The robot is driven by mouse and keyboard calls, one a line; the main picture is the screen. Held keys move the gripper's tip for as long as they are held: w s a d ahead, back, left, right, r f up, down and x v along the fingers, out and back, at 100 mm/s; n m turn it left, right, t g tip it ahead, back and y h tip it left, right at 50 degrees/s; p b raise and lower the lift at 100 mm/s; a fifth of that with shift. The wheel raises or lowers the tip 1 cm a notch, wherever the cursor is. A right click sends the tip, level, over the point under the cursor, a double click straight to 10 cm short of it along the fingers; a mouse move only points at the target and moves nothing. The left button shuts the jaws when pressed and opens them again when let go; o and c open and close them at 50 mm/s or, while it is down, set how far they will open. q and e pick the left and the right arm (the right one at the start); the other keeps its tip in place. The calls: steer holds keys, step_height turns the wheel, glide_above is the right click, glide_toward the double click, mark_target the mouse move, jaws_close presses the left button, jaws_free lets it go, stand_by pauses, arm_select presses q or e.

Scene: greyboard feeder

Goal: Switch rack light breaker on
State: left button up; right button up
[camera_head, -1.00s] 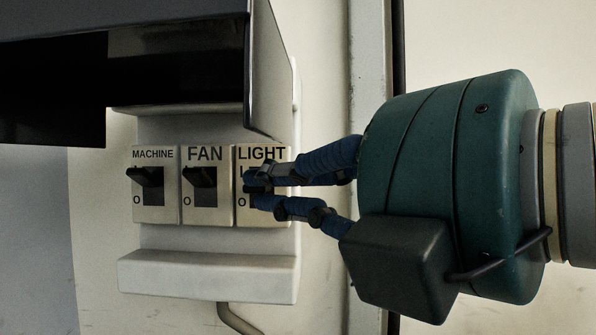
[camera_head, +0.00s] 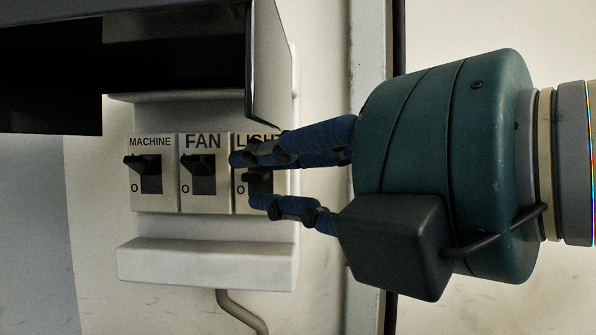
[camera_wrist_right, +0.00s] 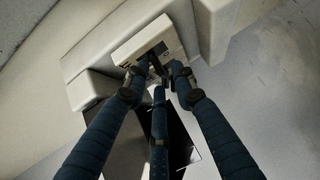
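The light breaker (camera_head: 240,202) is the rightmost of three switches on a pale panel, under a "LIGHT" label that my finger partly covers. My right gripper (camera_head: 250,180) reaches in from the right, its blue fingers apart above and below the dark light lever (camera_head: 262,180). The lever is partly hidden, so its exact position is hard to tell. In the right wrist view, the spread fingertips of my gripper (camera_wrist_right: 158,76) surround the dark switch lever (camera_wrist_right: 157,62). I cannot tell whether any finger touches it. My left gripper is out of view.
The machine breaker (camera_head: 150,190) and fan breaker (camera_head: 203,188) sit close to the left, levers in the upper part of their slots. A dark raised cover (camera_head: 180,60) overhangs the switches. A pale ledge (camera_head: 207,263) juts out below.

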steer(key=v, duration=1.2)
